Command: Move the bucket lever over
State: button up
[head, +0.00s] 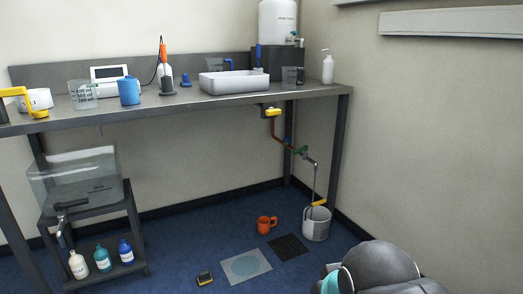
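A white bucket (316,224) stands on the floor at the right, near the table's right leg. A small yellow lever (318,203) shows at the bucket's rim, below a thin pipe (313,178) that comes down to the bucket. How the lever is fixed is too small to tell. A green handle (302,150) sits on the pipe higher up, and another yellow lever (272,112) is under the table's front edge. Parts of my arm fill the bottom right corner, apart from the bucket in the picture. My gripper's fingers do not show.
An orange mug (266,225), a dark grate (289,247), a pale mat (246,266) and a small yellow-black device (205,279) lie on the floor left of the bucket. The steel table (190,101) stands behind. The right wall (430,150) is close to the bucket.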

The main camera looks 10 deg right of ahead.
aim_at(305, 148)
jog(key=u, duration=0.1)
jog(key=i, duration=1.5)
jog(key=z, duration=0.7)
